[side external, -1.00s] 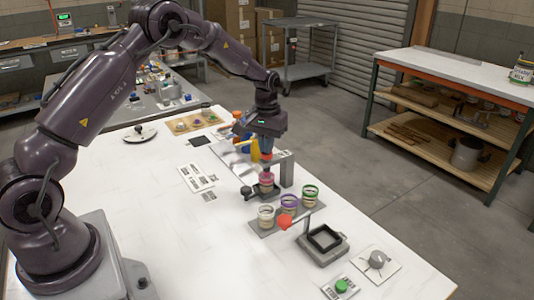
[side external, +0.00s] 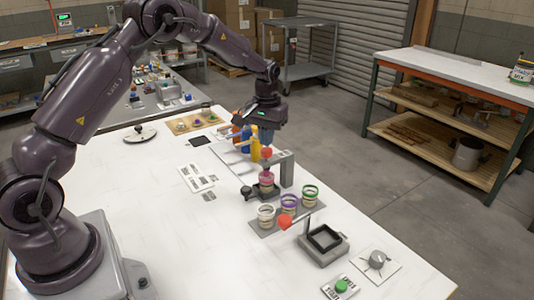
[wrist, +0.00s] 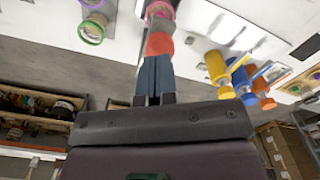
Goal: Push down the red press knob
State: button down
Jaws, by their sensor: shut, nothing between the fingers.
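The red press knob (side external: 266,153) sits on top of the grey press (side external: 287,170), above a cup with a magenta band (side external: 267,180). My gripper (side external: 266,143) is shut and empty, pointing down directly above the knob. In the wrist view the shut blue-grey fingertips (wrist: 155,60) line up with the red knob (wrist: 160,44) and appear to meet it. I cannot tell whether they touch. The magenta-ringed cup (wrist: 160,10) shows beyond the knob in the wrist view.
Blue and yellow bottles (side external: 255,148) stand close behind my gripper.

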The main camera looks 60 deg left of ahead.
jog(key=shift+r, duration=2)
jog(key=s+d+r+m+t, duration=0.2)
jog(key=s+d+r, duration=0.2)
jog(key=s, duration=0.5)
jog(key=s+d+r+m+t, duration=0.1)
jog(key=s+d+r, duration=0.4)
jog(key=s, duration=0.5)
jog(key=s+d+r+m+t, duration=0.2)
jog(key=s+d+r, duration=0.3)
jog(key=s, duration=0.4)
jog(key=shift+s+d+r+m+t, duration=0.2)
jog(key=shift+d+r+m+t, duration=0.1)
jog(key=shift+r+m, duration=0.2)
